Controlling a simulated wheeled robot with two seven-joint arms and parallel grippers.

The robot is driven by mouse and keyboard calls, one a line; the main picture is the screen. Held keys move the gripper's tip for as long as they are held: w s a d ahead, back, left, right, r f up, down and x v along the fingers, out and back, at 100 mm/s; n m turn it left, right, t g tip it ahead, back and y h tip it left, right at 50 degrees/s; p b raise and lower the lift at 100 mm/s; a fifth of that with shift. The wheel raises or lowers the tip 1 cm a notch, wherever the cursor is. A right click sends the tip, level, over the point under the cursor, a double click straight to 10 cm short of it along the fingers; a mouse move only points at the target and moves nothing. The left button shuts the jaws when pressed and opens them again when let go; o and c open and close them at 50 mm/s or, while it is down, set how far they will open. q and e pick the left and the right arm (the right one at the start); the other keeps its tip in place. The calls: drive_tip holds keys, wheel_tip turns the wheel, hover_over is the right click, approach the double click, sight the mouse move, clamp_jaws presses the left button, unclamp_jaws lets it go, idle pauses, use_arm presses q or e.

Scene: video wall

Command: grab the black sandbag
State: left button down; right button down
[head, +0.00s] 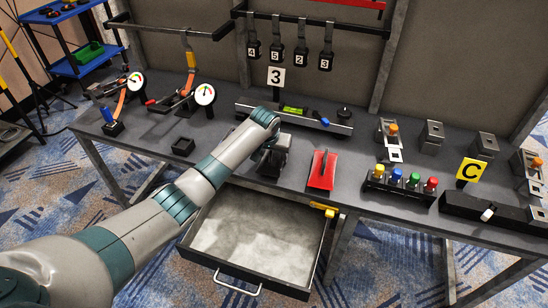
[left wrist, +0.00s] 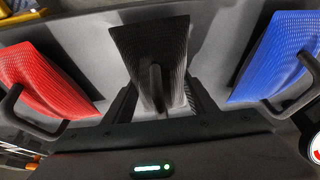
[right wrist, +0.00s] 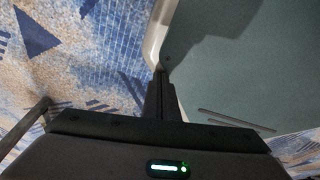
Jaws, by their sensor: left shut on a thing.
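The black sandbag (left wrist: 150,45) is a ribbed dark block with a loop handle, in the middle of the left wrist view. My left gripper (left wrist: 160,100) has its fingers on either side of the handle and is shut on the sandbag. In the head view my left gripper (head: 274,158) is over the table's front edge, and my arm and gripper largely hide the black sandbag. My right gripper (right wrist: 165,85) is shut and empty in the right wrist view, with patterned carpet and one of my own links beyond it.
A red sandbag (head: 322,171) lies right of my left gripper; a blue sandbag (left wrist: 275,58) is on the other side. An open drawer (head: 316,274) juts out below the table (head: 352,165). A rack of coloured knobs (head: 400,189) stands further right.

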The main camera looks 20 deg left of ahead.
sight(276, 153)
use_arm(q)
drive_tip(key=shift+w+r, duration=0.1)
drive_tip(key=shift+r, duration=0.15)
use_arm(e)
drive_tip(key=shift+s, duration=0.1)
